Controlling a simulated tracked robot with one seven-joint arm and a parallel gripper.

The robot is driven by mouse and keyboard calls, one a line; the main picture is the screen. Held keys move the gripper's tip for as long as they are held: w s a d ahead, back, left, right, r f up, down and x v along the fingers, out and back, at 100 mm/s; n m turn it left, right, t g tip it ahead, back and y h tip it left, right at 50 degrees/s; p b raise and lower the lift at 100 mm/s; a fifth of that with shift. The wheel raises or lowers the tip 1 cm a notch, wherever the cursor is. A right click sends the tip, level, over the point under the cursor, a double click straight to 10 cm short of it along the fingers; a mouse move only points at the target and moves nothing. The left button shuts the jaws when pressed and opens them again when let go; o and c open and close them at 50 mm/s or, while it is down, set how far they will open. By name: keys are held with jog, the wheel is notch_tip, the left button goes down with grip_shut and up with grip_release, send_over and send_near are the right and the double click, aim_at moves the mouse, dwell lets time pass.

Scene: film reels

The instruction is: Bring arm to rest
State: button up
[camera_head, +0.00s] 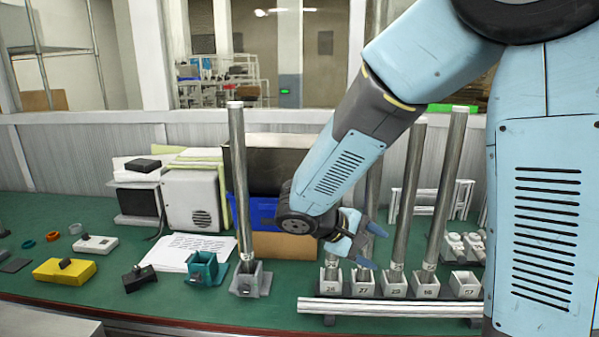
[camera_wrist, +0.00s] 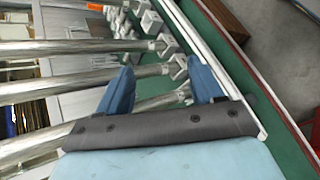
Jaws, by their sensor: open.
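My gripper (camera_head: 373,247) is on the end of my blue and grey arm, over the green bench just above the numbered holders. In the wrist view, its two blue fingers (camera_wrist: 160,88) stand wide apart with nothing held between them. Silvery metal tubes stand behind and beside it; one tube (camera_head: 402,200) stands in a numbered holder, and another tube (camera_head: 446,185) leans a little to its right. In the wrist view, tubes run across the left side, and one passes behind the fingers. I cannot tell whether the gripper touches any tube.
A separate tall tube (camera_head: 240,180) stands in a grey holder (camera_head: 250,280) left of my gripper. A horizontal metal rail (camera_head: 390,306) runs along the bench front. A blue bin (camera_head: 262,213), a yellow block (camera_head: 64,271) and a teal clamp (camera_head: 205,270) are nearby. Green bench (camera_head: 110,310) is bare at front left.

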jog(key=s+d+r+m+t+y, duration=0.1)
jog(key=s+d+r+m+y, duration=0.3)
jog(key=s+r+y, duration=0.1)
jog(key=s+d+r+m+t+y, duration=0.1)
jog(key=s+d+r+m+y, duration=0.2)
jog(key=s+r, duration=0.5)
jog(key=shift+s+d+m+t+y, duration=0.45)
jog(key=shift+m+y, duration=0.25)
jog(key=shift+y, duration=0.5)
